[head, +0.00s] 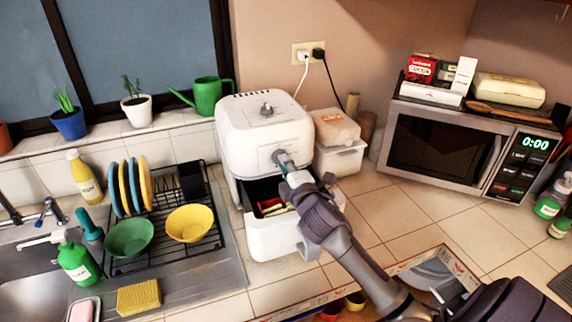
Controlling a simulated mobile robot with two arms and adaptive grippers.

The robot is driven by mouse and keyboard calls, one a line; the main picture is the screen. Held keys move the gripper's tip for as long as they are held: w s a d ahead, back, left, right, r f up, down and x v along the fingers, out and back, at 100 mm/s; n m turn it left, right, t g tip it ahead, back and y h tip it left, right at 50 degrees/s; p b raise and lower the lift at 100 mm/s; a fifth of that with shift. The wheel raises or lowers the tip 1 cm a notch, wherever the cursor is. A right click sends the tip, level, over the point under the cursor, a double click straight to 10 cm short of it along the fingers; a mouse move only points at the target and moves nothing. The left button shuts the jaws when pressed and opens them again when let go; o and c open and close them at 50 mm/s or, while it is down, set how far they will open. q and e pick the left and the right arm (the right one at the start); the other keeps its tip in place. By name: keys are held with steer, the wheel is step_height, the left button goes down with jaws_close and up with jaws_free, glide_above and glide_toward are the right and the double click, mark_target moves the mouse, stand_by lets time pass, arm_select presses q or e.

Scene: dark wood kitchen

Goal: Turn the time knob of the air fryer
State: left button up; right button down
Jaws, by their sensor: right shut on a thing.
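The white air fryer (240,128) stands on the tiled counter. A grey knob (266,109) shows on its top and is clear of my gripper. My right gripper (281,158) reaches from the lower right to the upper front face of the fryer. It is shut there on what looks like a front knob, mostly hidden by the fingers. I cannot tell the knob's angle. The fryer drawer (270,240) is pulled out below my wrist, with red and pale pieces inside. My left gripper is not in view.
A dish rack (150,255) with plates and bowls stands left of the fryer. A lidded white container (340,158) is close on its right. The microwave (440,150) stands further right. Free tiles (385,215) lie between my arm and the microwave.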

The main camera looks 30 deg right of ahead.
steer(key=c, duration=1.1)
jaws_free()
steer(key=shift+r, duration=0.3)
steer(key=o, duration=0.5)
steer(key=shift+w+a+f, duration=0.1)
steer(key=shift+w+f, duration=0.15)
steer(key=shift+f, duration=0.1)
steer(key=v, duration=1.2)
